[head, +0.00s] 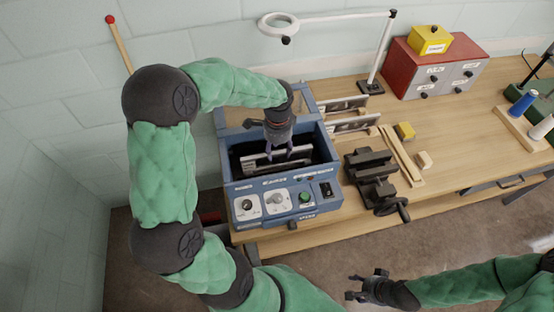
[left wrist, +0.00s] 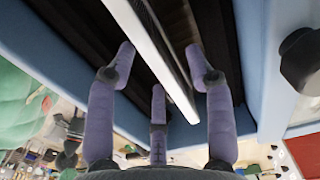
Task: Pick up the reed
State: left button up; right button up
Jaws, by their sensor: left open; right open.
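The reed (head: 254,163), a long pale-edged frame with a dark middle, stands on edge in the open tank of the blue bench machine (head: 275,184). Its pale edge (left wrist: 160,58) runs diagonally in the left wrist view. My left gripper (head: 279,154) points down into the tank over the reed. In the left wrist view its purple fingers (left wrist: 160,80) are open, on either side of the reed's edge, with visible gaps. The reed's lower part is hidden in the tank. My right gripper (head: 366,289) is open and empty, low in front of the bench.
The tank's blue walls are close around my left gripper. A red drawer box (head: 397,70) and a lamp (head: 378,55) stand behind.

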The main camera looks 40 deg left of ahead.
aim_at(277, 167)
pick_arm(q)
jog(key=shift+s+f, duration=0.15)
jog(key=shift+f, duration=0.25)
notch_tip(277, 167, down, 5)
jog(key=shift+d+r+b, duration=0.1)
jog(key=shift+r+b, duration=0.1)
jog(key=shift+b, duration=0.4)
jog(key=shift+s, duration=0.1)
jog(key=shift+r, duration=0.1)
grip_shut()
